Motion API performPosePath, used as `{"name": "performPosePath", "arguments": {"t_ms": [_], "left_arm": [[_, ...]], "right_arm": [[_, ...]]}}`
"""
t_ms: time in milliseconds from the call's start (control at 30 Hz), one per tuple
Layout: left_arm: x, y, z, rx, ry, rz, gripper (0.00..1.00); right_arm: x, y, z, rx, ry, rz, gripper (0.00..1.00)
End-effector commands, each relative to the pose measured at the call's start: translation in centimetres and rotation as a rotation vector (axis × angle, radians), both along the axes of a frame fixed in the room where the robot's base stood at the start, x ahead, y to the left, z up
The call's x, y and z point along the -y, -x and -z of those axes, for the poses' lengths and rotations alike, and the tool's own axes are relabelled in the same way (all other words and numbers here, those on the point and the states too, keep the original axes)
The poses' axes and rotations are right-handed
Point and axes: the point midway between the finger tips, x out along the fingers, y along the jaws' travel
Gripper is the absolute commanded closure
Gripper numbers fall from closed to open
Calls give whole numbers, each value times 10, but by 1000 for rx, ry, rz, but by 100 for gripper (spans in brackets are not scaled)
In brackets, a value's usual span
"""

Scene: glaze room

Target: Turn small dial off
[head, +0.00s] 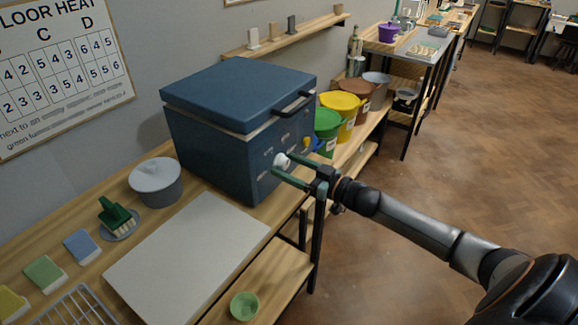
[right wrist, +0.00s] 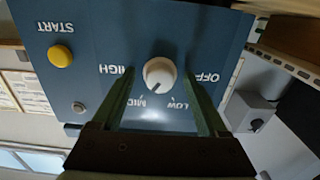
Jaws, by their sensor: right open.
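A white dial (head: 282,160) is on the front of the blue kiln (head: 235,115). In the right wrist view, where the picture is upside down, the dial (right wrist: 159,72) has OFF, LOW, MID and HIGH printed around it. Its dark mark seems to point near MID. My right gripper (head: 288,168) is open in front of the panel. Its two green fingers (right wrist: 164,82) are on either side of the dial, with gaps on both sides. Whether the tips reach past the dial face is hard to tell. My left gripper is not in view.
A yellow START button (right wrist: 61,53) and a small grey round part (right wrist: 78,107) are on the same panel. A grey box with a knob (right wrist: 248,112) is beside the kiln. Green (head: 327,122) and yellow (head: 342,103) buckets stand close beyond the gripper. A pale board (head: 185,255) lies before the kiln.

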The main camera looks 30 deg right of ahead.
Motion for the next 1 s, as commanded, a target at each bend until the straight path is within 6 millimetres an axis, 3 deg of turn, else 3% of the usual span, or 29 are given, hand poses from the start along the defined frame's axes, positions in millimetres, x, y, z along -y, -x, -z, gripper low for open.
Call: {"name": "performPosePath", "arguments": {"t_ms": [333,1000], "left_arm": [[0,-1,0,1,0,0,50],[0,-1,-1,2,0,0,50]], "right_arm": [[-1,-2,0,0,0,0,23],[-1,-2,0,0,1,-1,99]]}}
